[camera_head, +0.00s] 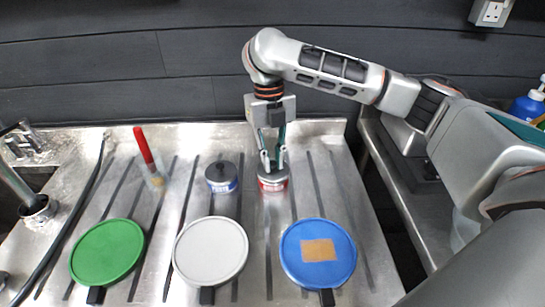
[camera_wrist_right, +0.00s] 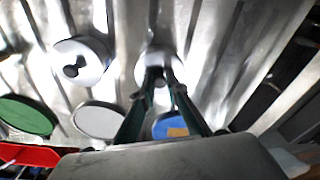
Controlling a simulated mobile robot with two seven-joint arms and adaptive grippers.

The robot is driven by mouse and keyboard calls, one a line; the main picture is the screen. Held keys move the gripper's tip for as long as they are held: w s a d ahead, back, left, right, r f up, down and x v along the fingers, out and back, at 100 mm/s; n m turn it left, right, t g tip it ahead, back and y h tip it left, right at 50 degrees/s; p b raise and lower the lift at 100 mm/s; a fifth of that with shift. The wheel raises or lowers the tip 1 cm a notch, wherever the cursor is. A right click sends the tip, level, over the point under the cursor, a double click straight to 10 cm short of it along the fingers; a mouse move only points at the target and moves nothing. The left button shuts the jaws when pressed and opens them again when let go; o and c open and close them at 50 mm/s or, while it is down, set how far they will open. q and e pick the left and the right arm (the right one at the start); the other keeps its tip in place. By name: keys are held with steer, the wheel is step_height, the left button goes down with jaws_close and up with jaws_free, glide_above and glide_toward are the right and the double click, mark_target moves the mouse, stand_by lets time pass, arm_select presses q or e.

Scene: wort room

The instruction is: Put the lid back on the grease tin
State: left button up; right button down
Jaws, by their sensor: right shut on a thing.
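A small tin with a red label (camera_head: 272,184) stands on the steel drainer, directly under my right gripper (camera_head: 272,162). The gripper points down and is shut on a small dark knob, seemingly that of a lid, at this tin's top. The wrist view also shows the right gripper (camera_wrist_right: 163,82) closed on the knob over the pale round top (camera_wrist_right: 150,66). The fingers hide much of the top, so I cannot tell whether the lid is seated or just above the rim. A blue-labelled tin (camera_head: 222,186) with a dark knob stands to its left. My left gripper is not in view.
Green (camera_head: 107,252), white (camera_head: 211,251) and blue (camera_head: 318,276) round discs with dark handles lie in front; the blue one bears a tan patch. A sink is at far left, a dark wall behind.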

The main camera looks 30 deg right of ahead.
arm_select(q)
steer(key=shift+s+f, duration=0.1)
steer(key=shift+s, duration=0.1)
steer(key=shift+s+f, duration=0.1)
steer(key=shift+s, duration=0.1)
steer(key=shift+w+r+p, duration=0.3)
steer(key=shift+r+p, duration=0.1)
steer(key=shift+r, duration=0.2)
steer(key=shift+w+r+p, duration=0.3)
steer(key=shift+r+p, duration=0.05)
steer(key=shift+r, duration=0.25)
arm_select(e)
steer(key=shift+s, duration=0.1)
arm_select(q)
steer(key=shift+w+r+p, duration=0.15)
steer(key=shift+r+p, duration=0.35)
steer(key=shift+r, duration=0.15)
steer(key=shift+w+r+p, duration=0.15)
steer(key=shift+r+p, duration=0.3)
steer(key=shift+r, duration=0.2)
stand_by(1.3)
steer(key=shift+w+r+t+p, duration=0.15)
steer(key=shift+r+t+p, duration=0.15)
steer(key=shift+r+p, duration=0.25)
arm_select(e)
steer(key=shift+f, duration=0.1)
stand_by(0.4)
